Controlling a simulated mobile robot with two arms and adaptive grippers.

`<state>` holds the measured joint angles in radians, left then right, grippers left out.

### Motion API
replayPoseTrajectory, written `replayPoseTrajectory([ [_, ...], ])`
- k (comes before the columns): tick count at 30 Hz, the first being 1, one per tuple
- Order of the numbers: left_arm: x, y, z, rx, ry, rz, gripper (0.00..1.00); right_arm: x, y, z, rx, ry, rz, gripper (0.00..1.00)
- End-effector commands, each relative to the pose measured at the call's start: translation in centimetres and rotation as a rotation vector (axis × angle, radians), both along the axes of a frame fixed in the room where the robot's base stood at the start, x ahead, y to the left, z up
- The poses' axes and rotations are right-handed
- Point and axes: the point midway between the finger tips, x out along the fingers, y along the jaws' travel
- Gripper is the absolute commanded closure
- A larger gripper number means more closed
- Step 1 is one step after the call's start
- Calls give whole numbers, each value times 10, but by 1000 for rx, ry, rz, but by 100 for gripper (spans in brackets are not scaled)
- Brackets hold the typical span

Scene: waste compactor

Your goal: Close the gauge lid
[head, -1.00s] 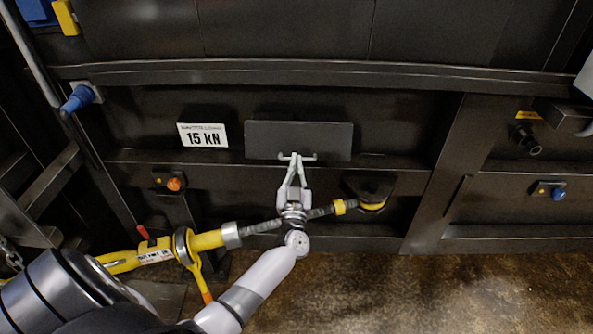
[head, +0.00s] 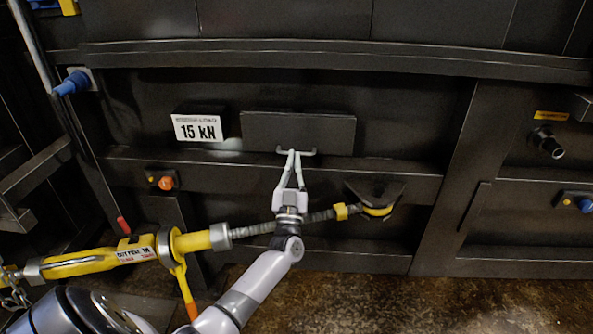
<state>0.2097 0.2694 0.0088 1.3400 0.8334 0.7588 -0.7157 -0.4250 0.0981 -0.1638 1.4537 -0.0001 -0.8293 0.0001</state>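The gauge lid (head: 298,131) is a dark flat rectangular plate on the front of the black machine, right of the white "15 KN" label (head: 198,128). The fingers cover part of the bar. Whatever is behind the lid is hidden. My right gripper is not in view.
A yellow turnbuckle (head: 134,252) with a threaded rod (head: 325,215) runs across behind my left gripper to a bracket (head: 376,194). An orange button (head: 166,183) and a blue connector (head: 72,83) are at left. Open floor (head: 420,305) lies at lower right.

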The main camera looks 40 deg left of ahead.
Motion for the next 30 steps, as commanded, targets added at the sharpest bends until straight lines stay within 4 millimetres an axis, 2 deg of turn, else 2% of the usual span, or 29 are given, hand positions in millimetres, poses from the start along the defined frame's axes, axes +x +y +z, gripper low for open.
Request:
replayPoseTrajectory([
  [14, 2, -1, -1, 0, 0, -2, 100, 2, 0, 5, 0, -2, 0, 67],
  [17, -4, -4, -6, 0, 1, -2, 100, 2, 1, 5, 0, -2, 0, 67],
  [24, -33, -21, -31, -2, 6, -2, 100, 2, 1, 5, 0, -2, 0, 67],
  [30, -49, -31, -43, 1, 3, -1, 100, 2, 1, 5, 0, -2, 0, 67],
])
